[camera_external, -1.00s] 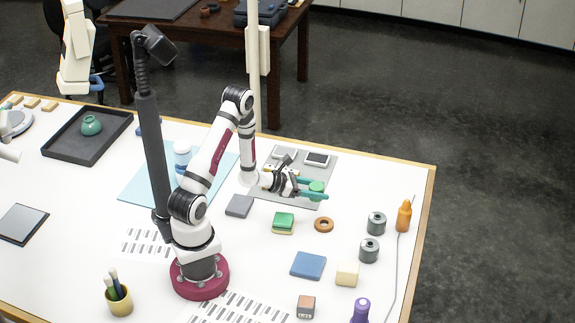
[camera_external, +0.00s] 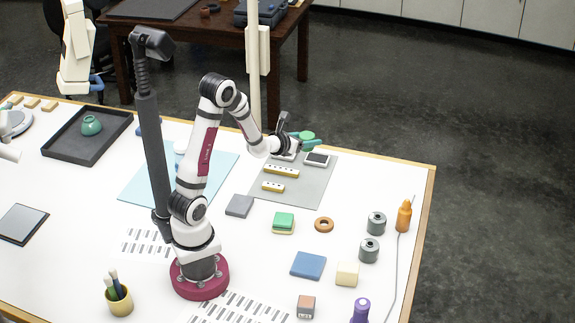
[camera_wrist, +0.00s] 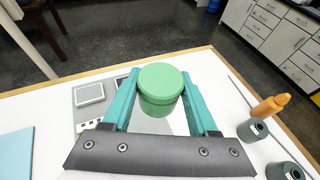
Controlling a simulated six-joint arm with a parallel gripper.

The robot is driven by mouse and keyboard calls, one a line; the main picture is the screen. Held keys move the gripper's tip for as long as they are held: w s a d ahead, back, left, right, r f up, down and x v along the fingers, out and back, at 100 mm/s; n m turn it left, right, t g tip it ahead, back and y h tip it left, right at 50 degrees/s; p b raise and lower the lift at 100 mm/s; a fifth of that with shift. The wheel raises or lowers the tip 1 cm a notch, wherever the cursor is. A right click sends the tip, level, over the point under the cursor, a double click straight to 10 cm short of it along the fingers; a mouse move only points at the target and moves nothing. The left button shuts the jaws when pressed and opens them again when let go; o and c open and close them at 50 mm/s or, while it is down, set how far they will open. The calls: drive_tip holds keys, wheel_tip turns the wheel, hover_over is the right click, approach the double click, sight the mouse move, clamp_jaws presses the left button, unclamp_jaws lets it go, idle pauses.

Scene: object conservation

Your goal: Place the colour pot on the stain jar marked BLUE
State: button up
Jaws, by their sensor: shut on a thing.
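A round green pot (camera_wrist: 160,88) with a flat lid is held between the teal fingers of my gripper (camera_wrist: 159,80). In the external view the pot (camera_external: 307,135) and my gripper (camera_external: 302,138) are raised above the far part of the grey mat. Two grey jars (camera_external: 376,222) (camera_external: 369,250) stand at the right of the table. I cannot read a BLUE marking on any of them.
The grey mat (camera_external: 297,190) carries power strips (camera_external: 281,171) and a white device (camera_external: 317,159). An orange bottle (camera_external: 404,217) stands near the right edge. An orange ring (camera_external: 324,224), green block (camera_external: 284,220) and blue pad (camera_external: 308,265) lie on the front right area.

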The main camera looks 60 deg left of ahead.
drive_tip(key=s+a+r+n+g+y, duration=0.45)
drive_tip(key=s+a+n+g, duration=0.2)
drive_tip(key=a, duration=0.25)
drive_tip(key=s+a+r+n+g+y, duration=0.4)
drive_tip(key=s+a+r+n+g, duration=0.15)
drive_tip(key=s+a, duration=0.3)
drive_tip(key=n+g+h, duration=0.1)
drive_tip(key=n+g, duration=0.6)
hover_over(181, 144)
drive_tip(key=f, duration=0.8)
drive_tip(key=shift+w+d+f, duration=0.1)
drive_tip(key=shift+d+f, duration=0.1)
drive_tip(key=shift+f, duration=0.1)
wheel_tip(181, 144, down, 4)
drive_tip(key=shift+a+f, duration=0.1)
drive_tip(key=shift+a, duration=0.05)
drive_tip(key=shift+f, duration=0.15)
drive_tip(key=o, duration=1.4)
